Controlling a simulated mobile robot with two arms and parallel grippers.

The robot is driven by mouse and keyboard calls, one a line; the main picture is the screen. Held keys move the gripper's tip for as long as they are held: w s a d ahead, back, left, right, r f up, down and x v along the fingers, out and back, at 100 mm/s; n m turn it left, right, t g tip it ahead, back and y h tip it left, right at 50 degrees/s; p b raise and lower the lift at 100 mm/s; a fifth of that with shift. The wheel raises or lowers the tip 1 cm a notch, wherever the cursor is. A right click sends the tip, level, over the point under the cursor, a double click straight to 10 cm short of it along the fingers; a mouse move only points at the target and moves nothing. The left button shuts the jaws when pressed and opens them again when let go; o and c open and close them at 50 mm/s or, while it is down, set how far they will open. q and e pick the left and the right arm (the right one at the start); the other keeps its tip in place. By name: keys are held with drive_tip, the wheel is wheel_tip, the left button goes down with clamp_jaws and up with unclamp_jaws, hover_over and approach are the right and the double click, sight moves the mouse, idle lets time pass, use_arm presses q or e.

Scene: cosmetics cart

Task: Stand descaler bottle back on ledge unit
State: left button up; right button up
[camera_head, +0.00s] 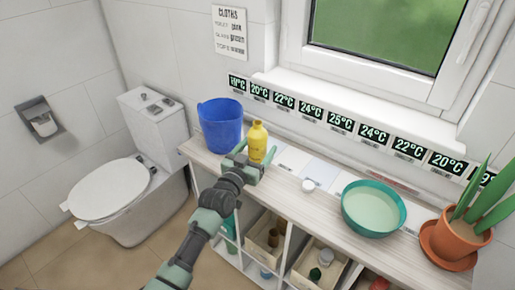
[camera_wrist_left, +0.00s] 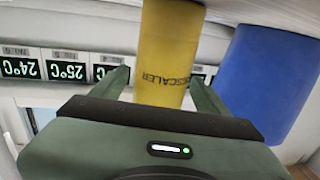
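The yellow descaler bottle (camera_head: 258,143) stands upright on the white ledge unit (camera_head: 310,172), just right of the blue bucket. My left gripper (camera_head: 254,157) is at the bottle, with one finger on each side of it. In the left wrist view the bottle (camera_wrist_left: 165,50) shows its DESCALER lettering between the two fingers (camera_wrist_left: 160,82). A gap shows between the left-hand finger and the bottle; the other finger is close to it, and contact is unclear. The fingers look open. The bottle's base is partly hidden by the gripper. My right gripper is not in view.
A blue bucket (camera_head: 221,125) stands close left of the bottle, also in the left wrist view (camera_wrist_left: 270,80). A small white lid (camera_head: 308,186), a teal basin (camera_head: 373,209) and a potted plant (camera_head: 455,238) stand to the right. Temperature labels (camera_head: 341,122) line the wall behind.

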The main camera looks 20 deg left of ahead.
use_arm(q)
drive_tip(key=shift+r, duration=0.25)
drive_tip(key=shift+s+f, duration=0.1)
drive_tip(key=shift+s, duration=0.25)
drive_tip(key=s+a+b, duration=0.1)
drive_tip(key=s+a, duration=0.1)
drive_tip(key=s, duration=0.9)
